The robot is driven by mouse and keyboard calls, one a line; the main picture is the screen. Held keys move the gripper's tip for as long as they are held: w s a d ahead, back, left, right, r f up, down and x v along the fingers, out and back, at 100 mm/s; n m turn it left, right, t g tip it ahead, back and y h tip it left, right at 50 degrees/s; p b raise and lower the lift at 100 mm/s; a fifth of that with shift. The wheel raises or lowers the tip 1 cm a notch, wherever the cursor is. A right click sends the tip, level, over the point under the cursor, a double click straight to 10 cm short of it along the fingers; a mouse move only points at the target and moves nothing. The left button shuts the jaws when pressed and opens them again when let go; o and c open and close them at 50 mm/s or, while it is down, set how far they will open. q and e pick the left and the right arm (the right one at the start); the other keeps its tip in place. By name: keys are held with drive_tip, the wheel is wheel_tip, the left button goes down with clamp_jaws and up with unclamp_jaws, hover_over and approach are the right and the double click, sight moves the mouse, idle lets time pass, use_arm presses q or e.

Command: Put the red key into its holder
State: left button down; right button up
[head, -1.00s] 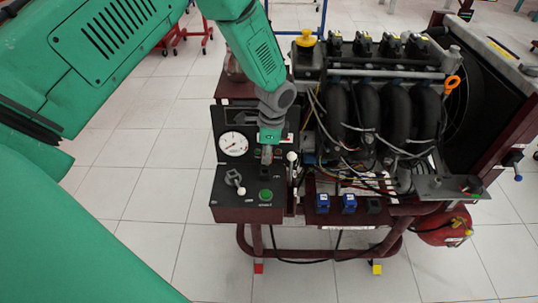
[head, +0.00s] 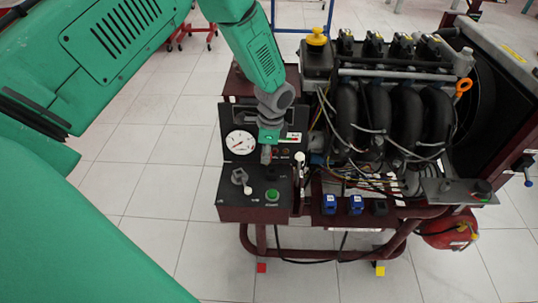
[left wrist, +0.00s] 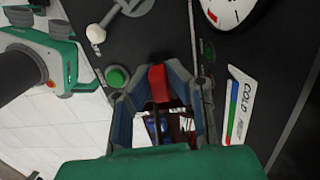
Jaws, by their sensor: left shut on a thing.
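My left gripper (head: 266,156) is over the black control panel of the engine trainer, above the green button (head: 272,194) and right of the round gauge (head: 240,142). In the left wrist view the gripper (left wrist: 160,78) is closed on the red key (left wrist: 158,86), whose red part shows between the fingertips. The key cannot be made out in the head view. I cannot pick out the key's holder for certain; the fingers hide part of the panel. My right gripper is not in view.
A toggle lever (head: 240,178) and a white-topped lever (head: 299,159) stand up near the gripper. The engine (head: 390,110), with loose wires, is close on the right. Blue connectors (head: 329,204) sit on the front ledge. Open tiled floor lies left of the trainer.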

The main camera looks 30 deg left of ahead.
use_arm(q)
drive_tip(key=shift+a+f, duration=0.1)
drive_tip(key=shift+f, duration=0.05)
drive_tip(key=shift+d+f+b, duration=0.15)
drive_tip(key=shift+d+b, duration=0.05)
drive_tip(key=shift+d, duration=0.35)
drive_tip(key=shift+d+f+b, duration=0.15)
drive_tip(key=shift+d, duration=0.4)
drive_tip(key=shift+a+f, duration=0.3)
drive_tip(key=shift+f, duration=0.25)
drive_tip(key=shift+d+r, duration=0.1)
drive_tip(key=shift+d, duration=0.3)
drive_tip(key=shift+b, duration=0.3)
drive_tip(key=shift+w+a+f, duration=0.1)
drive_tip(key=shift+a+f, duration=0.2)
drive_tip(key=shift+f, duration=0.45)
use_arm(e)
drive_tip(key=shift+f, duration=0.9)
